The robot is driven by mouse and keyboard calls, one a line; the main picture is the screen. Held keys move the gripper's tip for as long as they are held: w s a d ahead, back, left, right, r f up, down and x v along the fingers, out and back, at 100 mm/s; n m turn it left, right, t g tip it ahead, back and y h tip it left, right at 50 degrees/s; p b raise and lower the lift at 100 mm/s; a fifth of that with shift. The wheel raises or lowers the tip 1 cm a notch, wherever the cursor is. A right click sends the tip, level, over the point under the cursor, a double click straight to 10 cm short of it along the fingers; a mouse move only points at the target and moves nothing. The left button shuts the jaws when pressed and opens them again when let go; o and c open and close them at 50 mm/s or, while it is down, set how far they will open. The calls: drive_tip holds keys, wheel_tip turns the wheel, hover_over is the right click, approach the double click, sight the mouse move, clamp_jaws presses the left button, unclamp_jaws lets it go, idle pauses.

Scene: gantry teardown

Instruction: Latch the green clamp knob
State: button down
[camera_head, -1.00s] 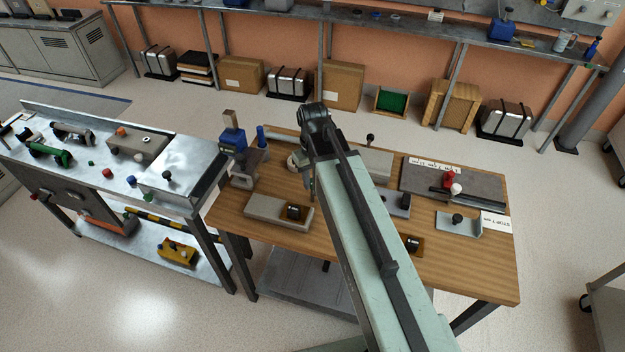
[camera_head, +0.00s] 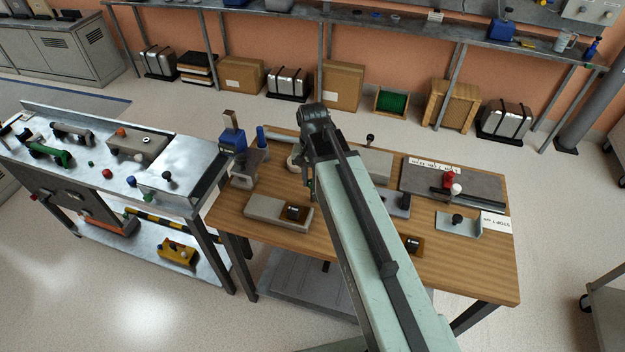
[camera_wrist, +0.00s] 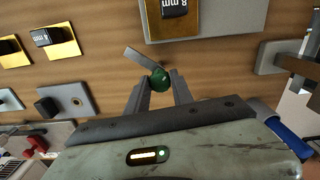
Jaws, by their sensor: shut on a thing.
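The green clamp knob (camera_wrist: 160,80) shows in the wrist view between the fingertips of my gripper (camera_wrist: 158,84). The fingers are shut on it from both sides, just above the wooden bench top. A flat grey bar (camera_wrist: 140,58) runs up and left from the knob, and I cannot tell how it is fixed. In the head view my arm and wrist hide the knob, and only part of my gripper (camera_head: 311,188) shows beside the arm.
A grey plate with an 8 mm block (camera_wrist: 177,12) lies close beyond the knob. A grey plate with a black knob (camera_wrist: 68,98) lies to the left. A blue-topped clamp stand (camera_head: 233,142) rises at the bench's left end. Bare wood (camera_head: 335,240) lies left of my arm.

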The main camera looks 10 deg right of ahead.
drive_tip(key=m, duration=0.5)
drive_tip(key=shift+m, duration=2.5)
drive_tip(key=c, duration=1.1)
unclamp_jaws()
drive_tip(key=shift+r, duration=0.1)
wheel_tip(320, 180, up, 8)
drive_tip(key=p, duration=0.8)
drive_tip(key=shift+f, duration=0.2)
